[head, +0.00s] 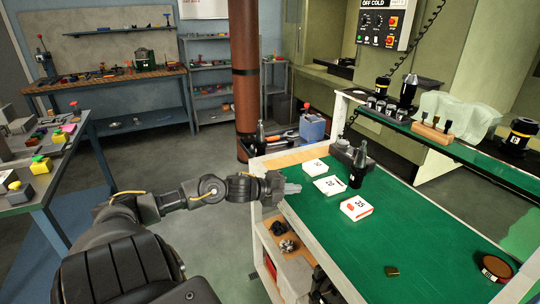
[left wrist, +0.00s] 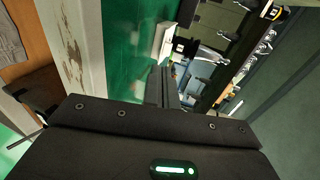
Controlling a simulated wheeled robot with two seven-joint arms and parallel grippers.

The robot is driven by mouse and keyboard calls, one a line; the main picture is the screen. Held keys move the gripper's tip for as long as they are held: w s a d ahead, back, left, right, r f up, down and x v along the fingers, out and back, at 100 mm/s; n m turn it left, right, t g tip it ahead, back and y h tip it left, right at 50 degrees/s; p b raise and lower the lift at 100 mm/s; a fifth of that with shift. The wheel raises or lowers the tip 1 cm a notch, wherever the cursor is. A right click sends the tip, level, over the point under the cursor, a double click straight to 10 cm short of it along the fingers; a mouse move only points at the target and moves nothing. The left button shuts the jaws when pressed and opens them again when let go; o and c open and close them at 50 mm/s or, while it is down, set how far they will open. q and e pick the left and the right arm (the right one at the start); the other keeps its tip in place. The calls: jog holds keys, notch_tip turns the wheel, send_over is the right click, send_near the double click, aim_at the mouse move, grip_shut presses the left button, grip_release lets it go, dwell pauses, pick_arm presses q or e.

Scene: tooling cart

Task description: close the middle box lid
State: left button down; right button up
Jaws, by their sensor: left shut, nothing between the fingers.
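Three small white boxes stand in a slanting row on the green top of the cart (head: 310,222). The middle box (head: 331,185) is marked 20. The far box (head: 315,167) is behind it, and the near box (head: 356,208), marked 35, is in front. I cannot tell how far the middle lid is open. My left gripper (head: 293,188) is shut and empty, over the cart's left edge, just left of the middle box and apart from it. In the left wrist view its fingers (left wrist: 162,86) point towards a white box (left wrist: 163,42). My right gripper is not in view.
A dark tool holder (head: 357,168) stands right behind the middle box. A brass piece (head: 391,271) and a round brown-topped container (head: 495,268) are on the near right. A raised shelf (head: 440,141) with tool holders runs along the back. The green top's centre is clear.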

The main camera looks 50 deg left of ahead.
pick_arm(q)
jog(key=v, duration=0.7)
jog(key=shift+s+a, duration=0.2)
jog(key=shift+a, duration=0.1)
